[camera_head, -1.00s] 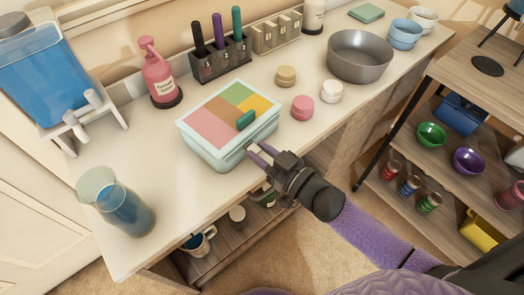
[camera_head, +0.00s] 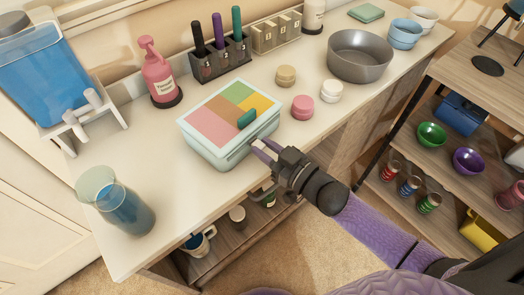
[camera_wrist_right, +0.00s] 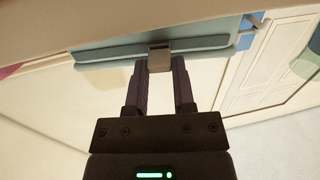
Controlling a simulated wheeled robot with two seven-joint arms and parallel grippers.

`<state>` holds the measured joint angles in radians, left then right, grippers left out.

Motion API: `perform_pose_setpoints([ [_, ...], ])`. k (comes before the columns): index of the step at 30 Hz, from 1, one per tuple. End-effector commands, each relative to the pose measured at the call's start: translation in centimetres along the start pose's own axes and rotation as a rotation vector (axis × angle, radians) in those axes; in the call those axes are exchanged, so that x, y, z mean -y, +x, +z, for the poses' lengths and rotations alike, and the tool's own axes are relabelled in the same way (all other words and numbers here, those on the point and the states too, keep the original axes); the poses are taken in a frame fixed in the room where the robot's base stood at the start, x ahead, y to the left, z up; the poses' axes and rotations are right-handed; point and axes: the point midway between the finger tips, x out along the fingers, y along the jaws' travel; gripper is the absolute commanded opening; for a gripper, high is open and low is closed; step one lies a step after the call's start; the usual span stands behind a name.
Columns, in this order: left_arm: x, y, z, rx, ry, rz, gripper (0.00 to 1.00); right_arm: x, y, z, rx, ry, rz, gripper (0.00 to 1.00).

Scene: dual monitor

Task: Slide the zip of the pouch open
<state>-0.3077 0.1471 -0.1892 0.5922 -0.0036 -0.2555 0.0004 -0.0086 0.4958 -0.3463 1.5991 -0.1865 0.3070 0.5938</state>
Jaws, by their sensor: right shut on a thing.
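The pouch (camera_head: 205,150) is a pale teal box shape on the white counter, with a top of pink, brown, green and yellow patches. A dark teal piece (camera_head: 247,118) lies on its top near the right edge. In the right wrist view the pouch side (camera_wrist_right: 110,52) runs across the top, with a grey-brown zip pull (camera_wrist_right: 159,58) on it. My right gripper (camera_head: 257,147) is at the pouch's front right side, its purple fingers shut on the pull. The fingers also show in the right wrist view (camera_wrist_right: 159,70). My left gripper is not in view.
A glass pitcher (camera_head: 125,210) of blue liquid stands at the counter's left front. A pink pump bottle (camera_head: 157,72), a pen holder (camera_head: 222,60) and a grey bowl (camera_head: 359,55) stand behind. Small pink (camera_head: 302,107), white (camera_head: 331,91) and tan (camera_head: 286,76) round things sit right of the pouch.

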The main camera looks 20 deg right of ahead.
Motion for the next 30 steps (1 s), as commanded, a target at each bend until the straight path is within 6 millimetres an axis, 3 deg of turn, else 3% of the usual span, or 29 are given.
perform_pose_setpoints([
  [6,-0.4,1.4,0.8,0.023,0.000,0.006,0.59,-5.6,0.0,0.5,0.007,-0.005,0.003,0.00],
  [10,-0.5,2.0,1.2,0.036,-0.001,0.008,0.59,-7.8,-0.1,0.4,0.007,-0.003,0.004,0.00],
  [22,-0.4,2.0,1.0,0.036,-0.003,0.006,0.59,-8.6,-0.1,0.1,0.005,0.000,0.005,0.00],
  [23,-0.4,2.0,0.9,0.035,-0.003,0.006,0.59,-8.6,-0.1,0.1,0.005,0.000,0.005,0.35],
  [27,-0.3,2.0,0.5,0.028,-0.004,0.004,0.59,-8.6,-0.1,0.0,0.004,0.000,0.004,0.65],
  [30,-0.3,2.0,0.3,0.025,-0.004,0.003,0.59,-8.6,-0.1,0.0,0.003,0.000,0.004,0.68],
])
